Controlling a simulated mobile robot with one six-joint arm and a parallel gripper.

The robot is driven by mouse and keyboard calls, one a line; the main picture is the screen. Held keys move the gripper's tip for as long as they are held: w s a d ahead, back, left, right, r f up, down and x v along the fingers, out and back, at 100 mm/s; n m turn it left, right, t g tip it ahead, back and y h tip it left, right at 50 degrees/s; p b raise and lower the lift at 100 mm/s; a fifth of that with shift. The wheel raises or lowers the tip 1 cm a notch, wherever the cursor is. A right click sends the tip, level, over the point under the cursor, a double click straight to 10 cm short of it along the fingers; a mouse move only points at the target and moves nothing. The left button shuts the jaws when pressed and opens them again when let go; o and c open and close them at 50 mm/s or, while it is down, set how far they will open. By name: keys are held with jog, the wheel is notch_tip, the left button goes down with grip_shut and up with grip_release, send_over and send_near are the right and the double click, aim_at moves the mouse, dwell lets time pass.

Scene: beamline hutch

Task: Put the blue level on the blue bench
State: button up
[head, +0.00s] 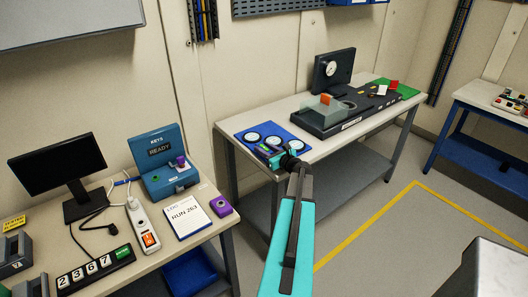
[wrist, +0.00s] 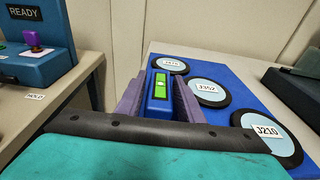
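The blue level (wrist: 160,92), with a green vial on top, sits between the two grey-purple fingers of my gripper (wrist: 160,100) in the wrist view. Both fingers lie close against its sides, and my gripper looks shut on it. In the head view my gripper (head: 275,155) is at the left front corner of the grey-legged bench, over the blue mat's edge; the level (head: 265,149) shows only small there. I cannot tell whether it touches the mat. The blue bench (head: 480,150), with blue shelf and frame, stands at the far right.
The blue mat (head: 244,134) holds three round labelled discs, one close beside my gripper. Behind it a dark instrument (head: 340,118) and a green mat (head: 402,88) fill the bench. A cluttered desk (head: 150,225) stands left. Small parts (head: 512,103) lie on the blue bench.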

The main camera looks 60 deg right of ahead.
aim_at(264, 148)
grip_shut()
jog(key=shift+r, duration=0.15)
jog(key=shift+r+b, duration=0.6)
jog(key=shift+r, duration=1)
jog(key=s+a+r+b, duration=0.1)
jog(key=s+a, duration=0.7)
jog(key=a, duration=0.2)
jog(key=shift+s+a+r+b, duration=0.3)
jog(key=shift+a+b, duration=0.1)
jog(key=shift+p, duration=0.35)
